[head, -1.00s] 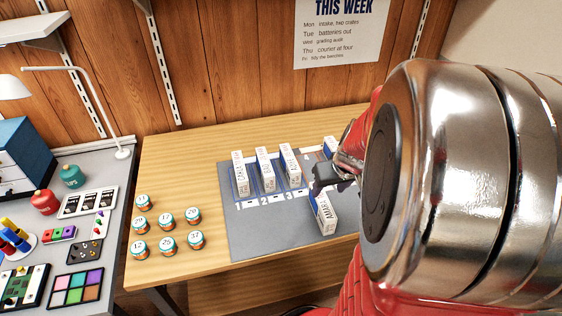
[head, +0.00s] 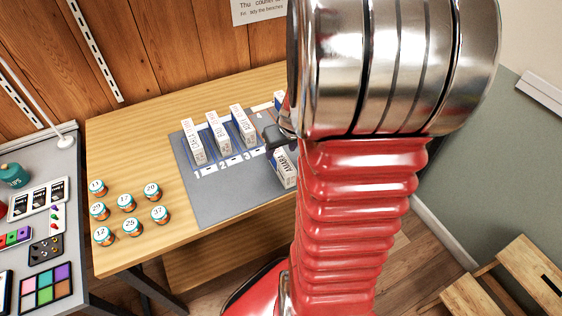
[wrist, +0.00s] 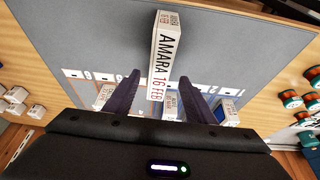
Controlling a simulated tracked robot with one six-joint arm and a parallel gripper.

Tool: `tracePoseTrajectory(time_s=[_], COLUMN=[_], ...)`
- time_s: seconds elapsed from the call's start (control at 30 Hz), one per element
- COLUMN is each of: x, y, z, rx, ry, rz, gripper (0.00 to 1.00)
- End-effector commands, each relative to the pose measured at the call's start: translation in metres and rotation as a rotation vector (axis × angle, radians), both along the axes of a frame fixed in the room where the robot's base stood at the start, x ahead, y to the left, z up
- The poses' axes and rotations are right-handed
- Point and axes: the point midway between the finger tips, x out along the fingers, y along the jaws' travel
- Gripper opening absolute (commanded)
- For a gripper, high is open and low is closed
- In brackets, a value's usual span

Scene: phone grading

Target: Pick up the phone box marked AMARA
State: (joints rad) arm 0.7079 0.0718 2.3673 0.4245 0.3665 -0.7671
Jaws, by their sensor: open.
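The AMARA phone box (head: 285,170) is white with dark lettering and stands on the grey mat (head: 215,205), near its right side. In the wrist view the box (wrist: 166,45) reads "AMARA 16 FEB". My gripper (head: 275,140) is at the top of the box in the head view, partly hidden by my arm. In the wrist view my gripper (wrist: 160,77) is open, with one dark finger on each side of the box's near part. I cannot tell whether the fingers touch it.
Three upright boxes, the first (head: 194,141), the second (head: 219,132) and the third (head: 243,125), stand in slots 1 to 3. Another box (head: 279,98) shows partly beyond my arm. Several numbered jars (head: 125,203) stand left of the mat. The mat's front left is clear.

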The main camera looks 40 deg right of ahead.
Motion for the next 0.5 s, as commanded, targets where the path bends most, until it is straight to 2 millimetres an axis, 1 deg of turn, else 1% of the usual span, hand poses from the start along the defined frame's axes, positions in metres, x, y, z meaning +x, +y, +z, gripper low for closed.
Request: tracePoseTrajectory(time_s=[0.3,0.5], x=[0.007,0.012], y=[-0.004,-0.006], z=[-0.031,-0.042], rx=[0.003,0.002], ry=[0.002,0.002], rz=[0.000,-0.001], gripper=[0.50,0.50])
